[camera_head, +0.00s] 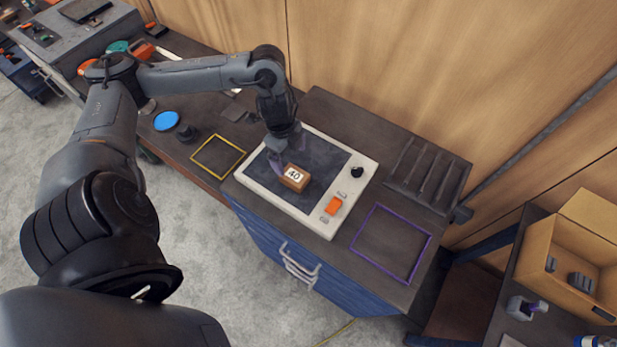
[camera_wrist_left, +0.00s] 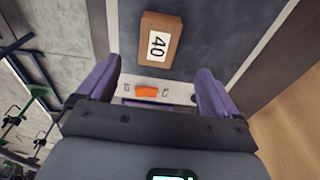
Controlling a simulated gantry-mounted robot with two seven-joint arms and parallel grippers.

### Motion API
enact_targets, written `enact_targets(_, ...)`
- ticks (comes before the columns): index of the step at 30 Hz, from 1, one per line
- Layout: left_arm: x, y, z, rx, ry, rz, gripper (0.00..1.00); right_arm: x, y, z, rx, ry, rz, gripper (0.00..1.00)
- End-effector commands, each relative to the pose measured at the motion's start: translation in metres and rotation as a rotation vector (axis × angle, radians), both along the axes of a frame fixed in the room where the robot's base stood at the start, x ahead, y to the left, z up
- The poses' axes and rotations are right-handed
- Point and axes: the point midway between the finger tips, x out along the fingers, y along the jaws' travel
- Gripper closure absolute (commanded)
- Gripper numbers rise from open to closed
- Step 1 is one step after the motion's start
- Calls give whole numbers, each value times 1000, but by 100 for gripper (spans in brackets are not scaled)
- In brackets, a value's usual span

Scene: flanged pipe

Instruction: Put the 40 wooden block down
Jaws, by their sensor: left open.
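The wooden block (camera_head: 294,178) is brown with a white label reading 40. It appears to rest on the dark plate of a white-framed device (camera_head: 334,228), near the plate's middle. In the left wrist view the block (camera_wrist_left: 159,40) lies ahead of the purple fingers, in line with the gap between them. My left gripper (camera_head: 286,157) is open, with its fingers apart and nothing held between them. It hovers close to the block in the head view; any contact is not visible. My right gripper is not in view.
The device has an orange button (camera_head: 333,206) and a black knob (camera_head: 357,172). A yellow outlined square (camera_head: 241,152) lies left, a purple one (camera_head: 407,283) right; both are empty. A slotted rack (camera_head: 428,174) stands behind. A blue disc (camera_head: 166,121) and open box (camera_head: 546,236) flank the area.

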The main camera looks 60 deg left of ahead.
Motion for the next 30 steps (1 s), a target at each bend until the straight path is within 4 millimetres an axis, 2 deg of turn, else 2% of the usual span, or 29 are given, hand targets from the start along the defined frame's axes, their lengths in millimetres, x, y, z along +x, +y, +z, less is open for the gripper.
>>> enact_targets(9,0,-4,-40,-1,9,4,6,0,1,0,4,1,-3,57)
enact_targets(17,1,-6,-54,-1,9,2,6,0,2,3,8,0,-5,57)
enact_targets(25,3,-12,-87,-2,9,4,6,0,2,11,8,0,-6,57)
enact_targets(30,4,-12,-99,1,7,3,6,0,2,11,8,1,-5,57)
